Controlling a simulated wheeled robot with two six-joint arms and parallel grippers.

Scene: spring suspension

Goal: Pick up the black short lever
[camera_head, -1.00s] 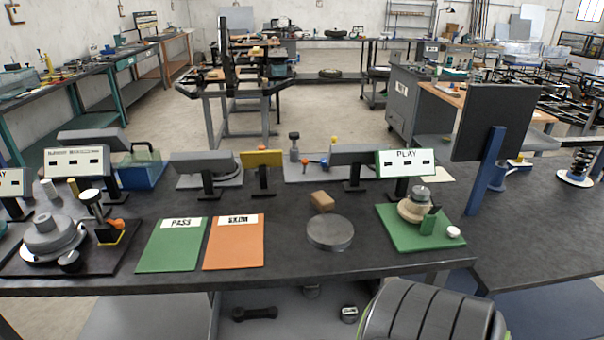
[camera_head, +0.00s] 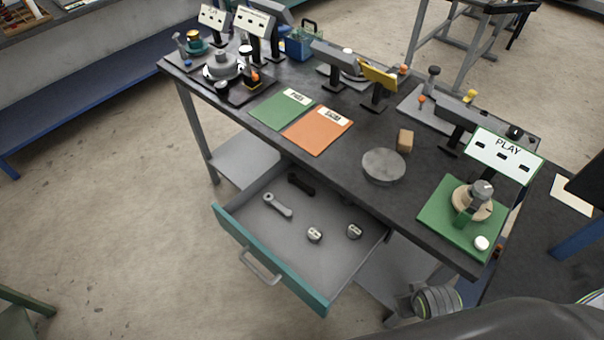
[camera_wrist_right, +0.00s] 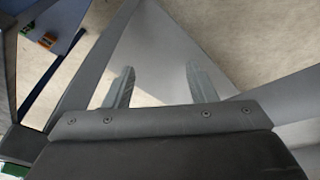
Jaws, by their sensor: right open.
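The black short lever (camera_head: 301,184) lies flat in the open drawer (camera_head: 270,255), near its back left, beneath the table's front edge. It looks like a small dark bar with wider ends. A longer light-grey lever (camera_head: 278,205) lies just in front of it. My right gripper (camera_wrist_right: 160,72) is open in the right wrist view, with nothing between its fingers. My right arm shows at the bottom right of the head view, well to the right of the drawer; its fingertips are not clear there. The lever does not show in the wrist view. My left gripper is not in view.
Two small metal pieces (camera_head: 314,235) (camera_head: 354,231) lie to the right in the drawer. The teal drawer front (camera_head: 265,258) has a handle. The dark table (camera_head: 350,140) overhangs the back of the drawer and carries mats, signs and a grey disc (camera_head: 384,167).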

